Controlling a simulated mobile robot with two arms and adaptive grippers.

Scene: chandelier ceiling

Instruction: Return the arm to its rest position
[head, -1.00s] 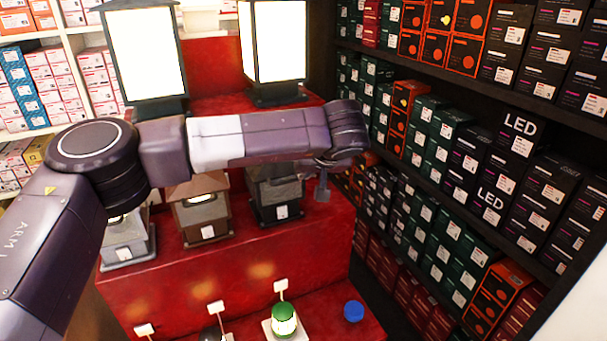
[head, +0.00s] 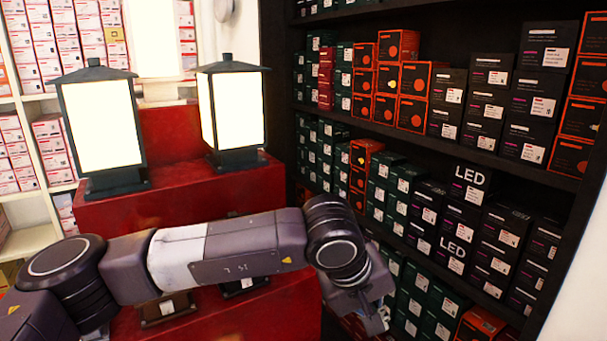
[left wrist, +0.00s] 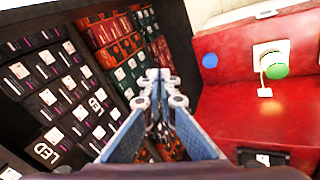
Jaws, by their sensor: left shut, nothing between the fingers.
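My left arm (head: 225,250) comes in from the left of the head view and lies across the front of the red display stand. Its wrist end bends down at lower centre right, in front of the dark shelves, and the gripper there is only partly seen. In the left wrist view my left gripper (left wrist: 160,76) has its blue-grey fingers together at the tips, with nothing held. It is beside the red stand, with boxed shelves to its left in that view. My right gripper is in neither view.
A stepped red stand (head: 180,200) carries two lit lanterns, one at left (head: 100,125) and one at right (head: 232,110). A dark shelf unit (head: 440,130) full of boxes rises close on the right. A blue disc (left wrist: 210,60) and a green-topped lamp (left wrist: 276,70) sit on the stand.

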